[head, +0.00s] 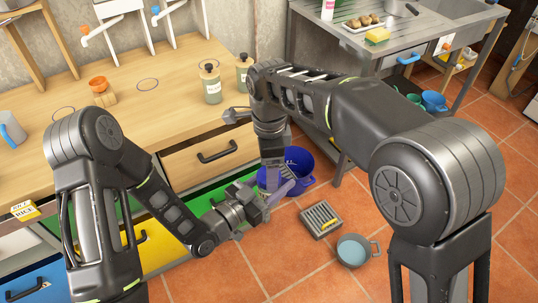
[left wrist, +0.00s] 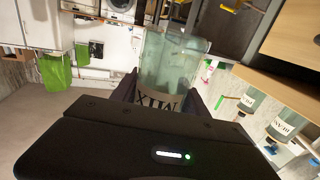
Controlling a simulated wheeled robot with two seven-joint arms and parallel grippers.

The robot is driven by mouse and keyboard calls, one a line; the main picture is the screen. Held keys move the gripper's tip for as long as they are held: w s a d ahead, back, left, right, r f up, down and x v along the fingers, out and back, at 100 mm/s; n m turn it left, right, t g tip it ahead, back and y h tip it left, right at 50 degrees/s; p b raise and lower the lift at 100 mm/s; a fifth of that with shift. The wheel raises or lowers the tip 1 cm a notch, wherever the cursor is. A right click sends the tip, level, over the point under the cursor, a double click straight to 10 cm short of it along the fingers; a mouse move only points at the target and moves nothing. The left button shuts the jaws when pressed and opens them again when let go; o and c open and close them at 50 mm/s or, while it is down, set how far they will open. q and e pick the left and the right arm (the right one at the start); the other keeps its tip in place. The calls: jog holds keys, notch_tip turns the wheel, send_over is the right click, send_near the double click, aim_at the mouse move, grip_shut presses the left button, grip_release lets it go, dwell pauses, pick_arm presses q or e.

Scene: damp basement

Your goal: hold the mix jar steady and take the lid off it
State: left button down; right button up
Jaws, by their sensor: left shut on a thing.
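The mix jar is clear, pale glass with a MIX label. In the left wrist view the mix jar (left wrist: 172,62) stands between the finger pads, its label upside down in the picture. My left gripper (head: 262,203) is shut on it, low in front of the counter drawers; the glass (head: 278,180) shows faintly beside the fingers. The lid cannot be made out; the black gripper body covers that end in the wrist view. My right arm reaches across from the right.
Two lidded, labelled jars (head: 210,84) (head: 244,70) stand on the wooden counter (head: 150,115). On the tiled floor are a blue bucket (head: 302,160), a grated box (head: 320,216) and a pot (head: 353,250). A metal sink bench (head: 420,30) stands behind.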

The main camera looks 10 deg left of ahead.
jog(key=shift+f, duration=1.05)
